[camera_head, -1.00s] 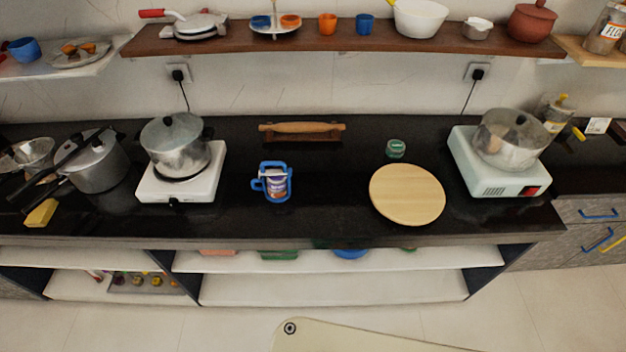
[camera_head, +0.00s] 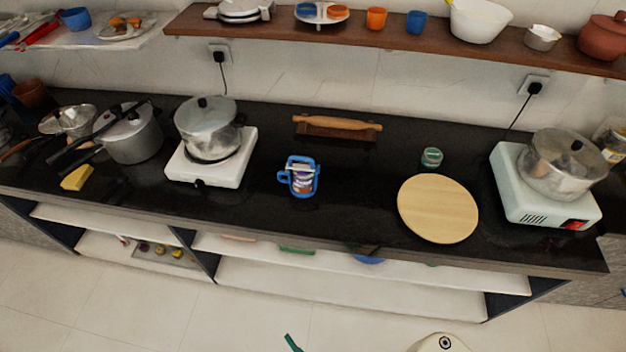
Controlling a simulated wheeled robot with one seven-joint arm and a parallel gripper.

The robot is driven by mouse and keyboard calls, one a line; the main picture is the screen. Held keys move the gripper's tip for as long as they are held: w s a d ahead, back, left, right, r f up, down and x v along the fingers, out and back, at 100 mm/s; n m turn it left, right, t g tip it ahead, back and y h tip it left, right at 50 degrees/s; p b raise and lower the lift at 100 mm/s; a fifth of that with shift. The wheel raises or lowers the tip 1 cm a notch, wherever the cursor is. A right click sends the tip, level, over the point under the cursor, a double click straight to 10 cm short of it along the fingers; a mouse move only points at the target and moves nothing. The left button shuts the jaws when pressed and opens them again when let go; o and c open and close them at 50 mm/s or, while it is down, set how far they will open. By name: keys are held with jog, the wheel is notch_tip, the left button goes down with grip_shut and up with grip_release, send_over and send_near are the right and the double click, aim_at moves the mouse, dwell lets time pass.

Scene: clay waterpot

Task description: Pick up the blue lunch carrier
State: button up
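The blue lunch carrier (camera_head: 301,178) stands upright on the black countertop, a little left of the middle of the picture. It has a blue frame with a top handle, a blue loop on its left side, and a patterned container inside. It is near the front half of the counter, and nothing touches it. My gripper is not in view. Only a pale rounded part, probably of my own arm, shows at the bottom right, well in front of the counter.
A white stove with a pot (camera_head: 208,128) stands left of the carrier. A rolling pin (camera_head: 338,123) lies behind it. A round wooden board (camera_head: 438,208) and a small green-lidded jar (camera_head: 432,157) are to the right. The counter around the carrier is clear.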

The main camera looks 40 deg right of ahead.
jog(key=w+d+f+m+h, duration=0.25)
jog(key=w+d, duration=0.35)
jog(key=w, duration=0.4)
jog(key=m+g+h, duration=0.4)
send_near(304, 186)
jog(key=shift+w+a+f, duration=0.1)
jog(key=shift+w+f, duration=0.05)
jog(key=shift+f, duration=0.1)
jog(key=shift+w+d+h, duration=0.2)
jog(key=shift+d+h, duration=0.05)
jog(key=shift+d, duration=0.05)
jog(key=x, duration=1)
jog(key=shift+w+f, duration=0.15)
